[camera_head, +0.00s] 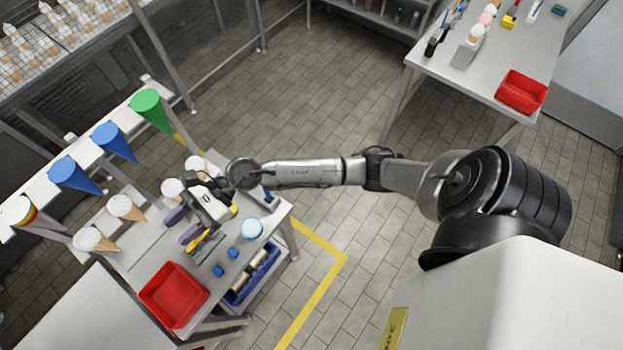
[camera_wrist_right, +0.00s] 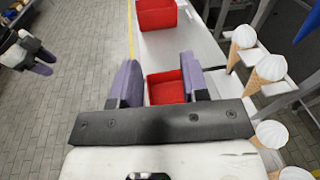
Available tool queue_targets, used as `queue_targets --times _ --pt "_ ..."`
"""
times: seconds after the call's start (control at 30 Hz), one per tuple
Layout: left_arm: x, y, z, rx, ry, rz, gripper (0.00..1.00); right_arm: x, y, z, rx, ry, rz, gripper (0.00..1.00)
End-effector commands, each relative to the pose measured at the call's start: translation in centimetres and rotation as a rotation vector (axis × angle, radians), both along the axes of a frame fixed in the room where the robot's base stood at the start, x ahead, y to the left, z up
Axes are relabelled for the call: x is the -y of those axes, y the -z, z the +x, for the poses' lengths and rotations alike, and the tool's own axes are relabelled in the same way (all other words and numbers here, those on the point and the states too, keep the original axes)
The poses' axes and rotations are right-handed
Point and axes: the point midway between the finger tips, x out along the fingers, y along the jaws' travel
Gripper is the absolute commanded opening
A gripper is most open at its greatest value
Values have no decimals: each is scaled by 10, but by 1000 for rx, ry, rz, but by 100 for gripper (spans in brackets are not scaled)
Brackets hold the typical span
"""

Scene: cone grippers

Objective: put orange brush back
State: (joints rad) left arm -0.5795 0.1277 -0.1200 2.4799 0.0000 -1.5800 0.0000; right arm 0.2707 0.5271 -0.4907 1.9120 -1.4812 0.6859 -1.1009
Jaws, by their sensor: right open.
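I cannot make out an orange brush in either view. My right gripper (camera_head: 183,226) is over the table with the cones at left, with its purple fingers apart and nothing between them. In the right wrist view its open fingers (camera_wrist_right: 160,82) frame a red bin (camera_wrist_right: 166,88) lying beyond them. That view also shows my left gripper (camera_wrist_right: 44,62) at the upper left, over the floor; its jaw opening is unclear. A yellow and black tool (camera_head: 205,244) lies by the right gripper in the head view, partly hidden by it.
A red bin (camera_head: 174,296) sits at the near table's front. Blue blocks (camera_head: 219,270) and a light-blue round container (camera_head: 251,228) are beside it. Green and blue cones (camera_head: 150,110) hang along a rack. Another table with a red bin (camera_head: 522,91) stands at upper right.

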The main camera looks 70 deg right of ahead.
Motion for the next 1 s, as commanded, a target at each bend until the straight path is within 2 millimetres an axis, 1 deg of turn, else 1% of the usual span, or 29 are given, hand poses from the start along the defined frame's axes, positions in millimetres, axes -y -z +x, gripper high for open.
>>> queue_targets --times 0.03,0.07,0.1,0.13,0.17,0.2,0.27,0.3,0.37,0.4,0.47,0.5,0.57,0.6,0.67,0.7,0.73,0.8,0.9,1.0 --pt "0 0 0 0 -1 -1 43 -3 -13 -5 -84 73 177 41" --pt "0 0 0 0 -1 -1 43 -1 -22 -6 -141 120 287 41" --pt "1 0 0 0 -1 -2 43 4 -32 -6 -219 186 433 41" --pt "1 0 0 0 -2 -3 43 10 -37 -7 -284 234 541 41" --pt "1 0 0 -1 -2 -4 43 17 -41 -7 -349 283 649 41" --pt "1 0 0 0 -3 -5 43 29 -44 -7 -437 349 790 41" --pt "2 0 0 0 -4 -7 43 48 -42 -8 -578 451 999 41" --pt "2 0 0 0 -5 -8 43 62 -37 -10 -674 520 1136 41" --pt "3 0 0 -1 -6 -10 43 83 -24 -16 -819 629 1336 41" --pt "3 0 0 0 -8 -12 43 97 -12 -22 -917 705 1466 41" --pt "4 0 0 0 -8 -13 43 114 10 -34 -1062 824 1654 41" --pt "4 0 0 0 -8 -13 43 125 27 -46 -1157 909 1776 41" --pt "4 0 0 0 -8 -13 43 136 52 -66 -1292 1042 1945 41" --pt "4 0 0 0 -8 -13 43 141 69 -83 -1378 1133 2048 41" --pt "4 0 0 -1 -8 -13 43 145 92 -109 -1492 1276 2187 41" --pt "4 0 0 -1 -9 -12 43 146 105 -127 -1561 1370 2264 41" --pt "4 0 0 -1 -8 -12 43 146 113 -140 1580 -1419 -2282 41" --pt "3 0 0 -1 -7 -11 43 143 130 -171 1475 -1397 -2103 41" --pt "2 0 0 0 -6 -8 43 137 143 -209 1354 -1375 -1906 41" --pt "1 0 0 -1 -3 -5 43 132 150 -236 1268 -1366 -1771 41"
